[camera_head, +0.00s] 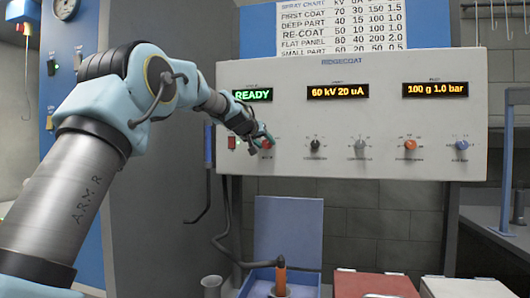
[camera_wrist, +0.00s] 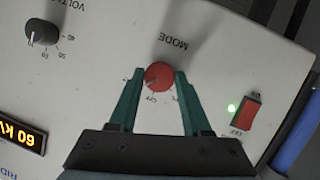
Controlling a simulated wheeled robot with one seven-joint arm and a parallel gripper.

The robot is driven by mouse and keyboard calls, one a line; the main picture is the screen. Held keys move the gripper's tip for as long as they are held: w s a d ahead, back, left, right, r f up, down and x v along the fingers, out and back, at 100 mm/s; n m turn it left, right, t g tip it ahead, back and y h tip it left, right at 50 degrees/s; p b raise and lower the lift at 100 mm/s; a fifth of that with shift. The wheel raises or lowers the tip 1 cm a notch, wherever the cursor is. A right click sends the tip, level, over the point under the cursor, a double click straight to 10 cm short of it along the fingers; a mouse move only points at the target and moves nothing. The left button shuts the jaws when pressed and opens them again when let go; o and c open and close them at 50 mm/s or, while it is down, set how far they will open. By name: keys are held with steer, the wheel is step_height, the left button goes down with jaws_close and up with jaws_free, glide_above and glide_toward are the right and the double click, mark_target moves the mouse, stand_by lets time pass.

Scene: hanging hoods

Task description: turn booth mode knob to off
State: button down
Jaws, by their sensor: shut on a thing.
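The booth mode knob is red and round, under the label MODE in the wrist view (camera_wrist: 158,75); it also shows at the lower left of the control panel in the head view (camera_head: 267,144). My gripper (camera_wrist: 159,78) has its two green fingers on either side of the knob, shut on it; it also shows at the panel in the head view (camera_head: 263,138). Small position marks lie around the knob, partly hidden by the fingers, and I cannot read its exact setting. The READY display (camera_head: 252,95) glows green above.
A red rocker switch (camera_wrist: 246,113) with a lit green lamp sits beside the mode knob. The black voltage knob (camera_head: 315,145) and further knobs continue rightward along the panel (camera_head: 385,125). Below stand an open blue box (camera_head: 288,230) and red and white boxes.

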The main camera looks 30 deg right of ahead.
steer(key=n+b, duration=0.1)
steer(key=b, duration=0.1)
steer(key=n+h+b, duration=0.1)
steer(key=b, duration=0.1)
steer(key=shift+w+a+f+n+g, duration=0.1)
steer(key=shift+a+f+n+g, duration=0.05)
steer(key=shift+f+n+g, duration=0.2)
steer(key=n+h+b, duration=0.2)
steer(key=b, duration=0.2)
steer(key=shift+n+g, duration=0.25)
steer(key=shift+n, duration=0.1)
steer(key=shift+r, duration=0.15)
steer(key=shift+c, duration=1.8)
jaws_free()
steer(key=b+v, duration=0.5)
steer(key=v, duration=0.5)
steer(key=shift+a, duration=0.35)
